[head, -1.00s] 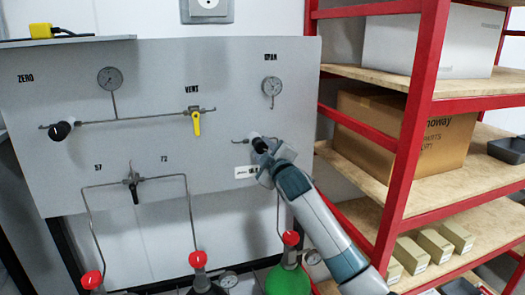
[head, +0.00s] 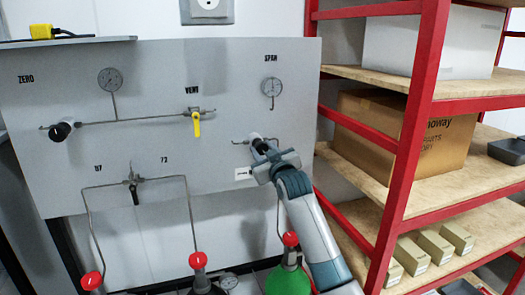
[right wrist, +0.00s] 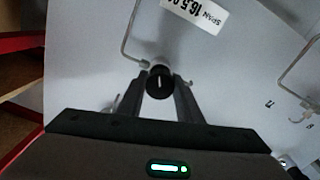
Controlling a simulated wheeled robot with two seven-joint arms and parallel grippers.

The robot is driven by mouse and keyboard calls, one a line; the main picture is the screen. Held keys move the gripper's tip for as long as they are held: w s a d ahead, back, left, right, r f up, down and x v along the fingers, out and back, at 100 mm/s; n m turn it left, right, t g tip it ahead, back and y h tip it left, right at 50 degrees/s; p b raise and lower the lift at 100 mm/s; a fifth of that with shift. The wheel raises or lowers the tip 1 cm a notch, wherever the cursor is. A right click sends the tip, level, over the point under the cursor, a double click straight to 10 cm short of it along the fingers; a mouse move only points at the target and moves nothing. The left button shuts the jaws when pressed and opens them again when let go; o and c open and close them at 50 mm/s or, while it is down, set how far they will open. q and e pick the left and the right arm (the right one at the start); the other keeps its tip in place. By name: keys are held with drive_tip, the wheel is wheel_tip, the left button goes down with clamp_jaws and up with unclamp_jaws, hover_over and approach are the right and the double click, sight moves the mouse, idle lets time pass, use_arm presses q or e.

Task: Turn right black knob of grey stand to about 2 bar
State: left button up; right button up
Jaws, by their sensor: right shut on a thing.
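The grey stand (head: 230,80) is an upright panel with gauges, pipes and valves. Its right black knob (right wrist: 159,82) sits between my gripper fingers in the right wrist view, with a white mark on its face. My right gripper (head: 264,149) is shut on this knob and mostly covers it in the head view. The left black knob (head: 60,131) is on the panel's left side. My left gripper is not in view.
A red-framed shelf (head: 408,150) with boxes stands close to the right of my right arm. Gas bottles with red caps stand below the panel, including a green bottle (head: 286,281). A yellow vent handle (head: 197,124) and a black valve handle (head: 134,194) stick out from the panel.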

drive_tip(key=shift+f, duration=0.15)
drive_tip(key=o, duration=1)
drive_tip(key=shift+o, duration=0.2)
drive_tip(key=shift+s, duration=0.15)
drive_tip(key=shift+b+v, duration=0.45)
drive_tip(key=shift+v, duration=0.45)
drive_tip(key=b+v, duration=0.4)
drive_tip(key=v, duration=1.1)
drive_tip(key=shift+s+b, duration=0.15)
drive_tip(key=shift+b, duration=0.15)
drive_tip(key=shift+d, duration=0.1)
